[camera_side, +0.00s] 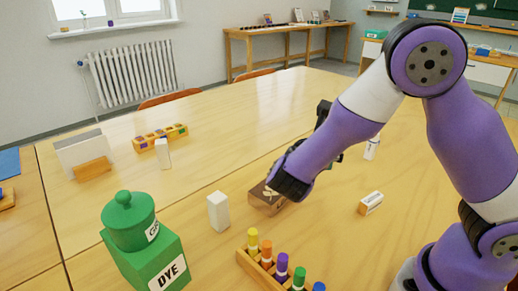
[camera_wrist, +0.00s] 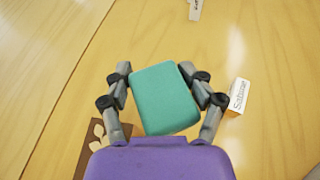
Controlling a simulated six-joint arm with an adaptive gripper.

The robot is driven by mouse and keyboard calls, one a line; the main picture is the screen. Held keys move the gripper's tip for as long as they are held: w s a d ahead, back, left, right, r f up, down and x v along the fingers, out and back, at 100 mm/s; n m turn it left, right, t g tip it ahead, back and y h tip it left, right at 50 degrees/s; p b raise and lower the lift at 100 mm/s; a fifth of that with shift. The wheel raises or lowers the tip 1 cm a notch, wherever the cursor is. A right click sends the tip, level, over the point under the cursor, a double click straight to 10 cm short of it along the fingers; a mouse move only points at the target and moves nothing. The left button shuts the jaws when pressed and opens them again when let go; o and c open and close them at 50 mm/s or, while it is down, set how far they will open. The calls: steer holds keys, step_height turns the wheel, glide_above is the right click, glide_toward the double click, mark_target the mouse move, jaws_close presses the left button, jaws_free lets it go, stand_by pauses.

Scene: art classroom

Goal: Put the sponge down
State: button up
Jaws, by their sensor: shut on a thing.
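The sponge (camera_wrist: 165,98) is a teal block with rounded corners in the wrist view. My gripper (camera_wrist: 156,74) is shut on it, with one finger against each side. The sponge sits slightly tilted between the fingers, over the wooden table (camera_wrist: 230,140). I cannot tell how far it is from the tabletop. In the side view my purple arm hides the sponge and most of the gripper.
A brown block with pale shapes (camera_side: 262,203) lies near my wrist. A white labelled block (camera_side: 370,203) and a white bottle (camera_side: 371,149) stand to the right. A white block (camera_side: 218,211), green DYE container (camera_side: 150,262) and marker rack (camera_side: 262,275) stand left and front.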

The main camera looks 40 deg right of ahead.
steer(key=shift+n+t+y, duration=0.3)
steer(key=shift+n+t, duration=0.4)
steer(key=shift+t, duration=0.2)
steer(key=a, duration=0.4)
steer(key=shift+w+a+r, duration=0.1)
steer(key=shift+w, duration=0.05)
glide_above(327, 182)
step_height(327, 182, down, 7)
steer(key=shift+a, duration=0.1)
steer(key=shift+f, duration=2)
steer(key=shift+f, duration=0.15)
steer(key=o, duration=0.9)
steer(key=shift+c, duration=0.2)
